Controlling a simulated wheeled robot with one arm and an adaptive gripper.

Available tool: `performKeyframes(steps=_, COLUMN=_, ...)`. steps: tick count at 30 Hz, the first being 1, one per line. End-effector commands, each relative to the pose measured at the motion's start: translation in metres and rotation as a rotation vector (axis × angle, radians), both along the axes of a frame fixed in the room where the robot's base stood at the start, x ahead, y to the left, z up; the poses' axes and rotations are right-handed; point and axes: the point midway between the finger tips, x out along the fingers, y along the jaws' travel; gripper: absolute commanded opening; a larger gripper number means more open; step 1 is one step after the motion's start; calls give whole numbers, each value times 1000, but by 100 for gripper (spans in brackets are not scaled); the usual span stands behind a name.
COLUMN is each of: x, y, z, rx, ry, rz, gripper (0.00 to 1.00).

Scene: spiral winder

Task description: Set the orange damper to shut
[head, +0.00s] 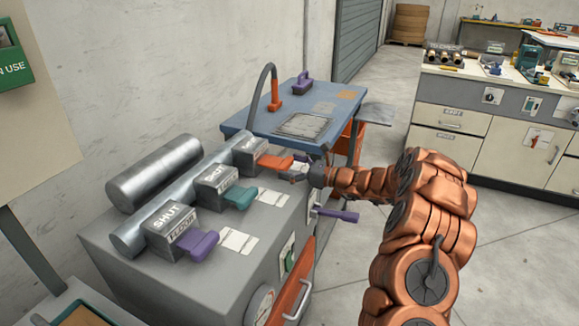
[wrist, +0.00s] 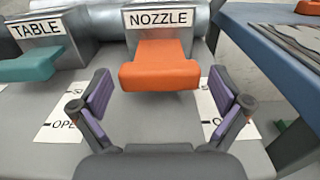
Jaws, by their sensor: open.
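The orange damper is a flat orange handle (wrist: 160,68) jutting from a grey box labelled NOZZLE (wrist: 160,20). In the head view the orange handle (head: 274,162) sticks out at the far end of a row of dampers on the grey machine. My gripper (wrist: 160,96) is open, its purple-padded fingers at either side of and just short of the handle's front edge. They appear apart from it. In the head view my gripper (head: 306,171) is at the handle's outer end, partly hidden by my wrist. OPEN plates lie below the handle on both sides.
A teal damper handle (head: 239,196), labelled TABLE in the wrist view, and a purple one (head: 197,243) are in the same row. A purple lever (head: 337,214) projects from the machine's side. A blue table (head: 330,98) stands just beyond. Open floor lies to the right.

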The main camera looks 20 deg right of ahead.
Motion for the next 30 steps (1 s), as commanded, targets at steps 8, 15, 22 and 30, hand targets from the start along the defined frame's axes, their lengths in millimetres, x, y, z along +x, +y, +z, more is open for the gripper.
performKeyframes(steps=8, x=-3, y=-4, z=0, rx=0, ry=0, rz=0, gripper=100)
performKeyframes(steps=15, x=-26, y=-32, z=1, rx=2, ry=-1, rz=-3, gripper=100)
performKeyframes(steps=22, x=-55, y=-66, z=0, rx=1, ry=0, rz=-4, gripper=100)
performKeyframes(steps=30, x=-75, y=-88, z=-1, rx=-1, ry=1, rz=-1, gripper=100)
